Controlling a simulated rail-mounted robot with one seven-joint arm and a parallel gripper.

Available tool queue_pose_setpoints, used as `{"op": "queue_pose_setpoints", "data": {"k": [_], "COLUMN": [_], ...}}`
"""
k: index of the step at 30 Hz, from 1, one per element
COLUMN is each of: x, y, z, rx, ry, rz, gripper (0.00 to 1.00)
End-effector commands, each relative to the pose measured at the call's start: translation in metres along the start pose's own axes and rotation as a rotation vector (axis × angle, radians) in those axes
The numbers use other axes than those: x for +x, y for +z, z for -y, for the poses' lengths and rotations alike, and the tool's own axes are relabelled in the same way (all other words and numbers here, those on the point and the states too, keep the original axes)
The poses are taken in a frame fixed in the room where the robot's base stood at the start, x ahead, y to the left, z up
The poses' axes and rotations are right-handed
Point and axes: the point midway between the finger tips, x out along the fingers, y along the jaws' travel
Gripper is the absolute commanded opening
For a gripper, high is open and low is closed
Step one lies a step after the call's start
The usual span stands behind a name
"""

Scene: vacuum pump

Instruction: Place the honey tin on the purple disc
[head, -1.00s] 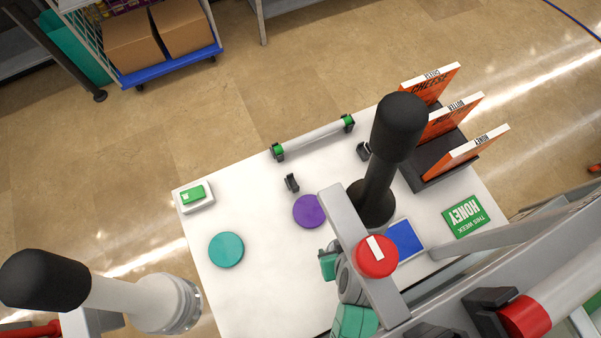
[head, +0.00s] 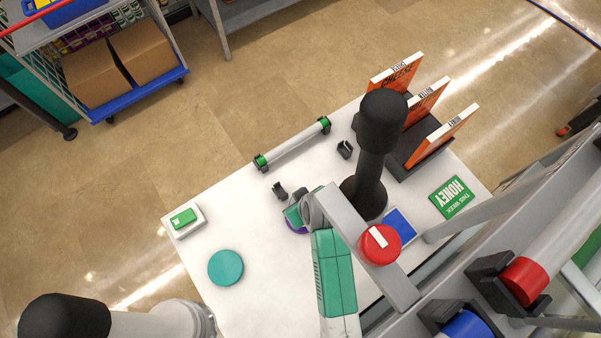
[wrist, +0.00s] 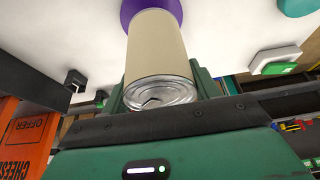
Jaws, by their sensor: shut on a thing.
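A tin with a plain beige side and a bare metal end (wrist: 160,55) is between the green fingers of my gripper (wrist: 160,92) in the wrist view. No lettering shows on this side, so I cannot read that it is honey. The purple disc (wrist: 134,8) shows just beyond the tin's far end. I cannot tell whether tin and disc touch. In the head view my gripper (head: 297,214) is over the purple disc (head: 297,231), covering most of it. The tin is hidden there by my arm.
A teal disc (head: 226,268) lies left on the white table (head: 250,300). A green button box (head: 185,219) is at the left edge. A tall black post (head: 372,165) stands close right of my gripper. Orange books (head: 440,137) and a green HONEY card (head: 453,197) are farther right.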

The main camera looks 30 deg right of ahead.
Motion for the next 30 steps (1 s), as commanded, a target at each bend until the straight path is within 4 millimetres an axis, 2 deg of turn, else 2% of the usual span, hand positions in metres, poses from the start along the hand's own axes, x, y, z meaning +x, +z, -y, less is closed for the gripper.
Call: {"op": "queue_pose_setpoints", "data": {"k": [2, 6, 13, 24, 25, 27, 30], "x": [0.002, 0.005, 0.034, 0.039, 0.039, 0.038, 0.038], "y": [-0.006, -0.006, 0.007, 0.009, 0.009, 0.009, 0.009], "z": [-0.003, -0.003, -0.003, -0.003, -0.003, -0.003, -0.003], "rx": [0.000, 0.001, 0.002, 0.001, 0.001, 0.001, 0.001], "ry": [0.001, 0.000, 0.000, 0.000, 0.000, 0.000, 0.000], "rz": [-0.001, 0.001, 0.001, -0.001, 0.000, 0.000, 0.000], "gripper": [0.25, 0.25, 0.25, 0.25, 0.67, 0.81, 0.83]}}
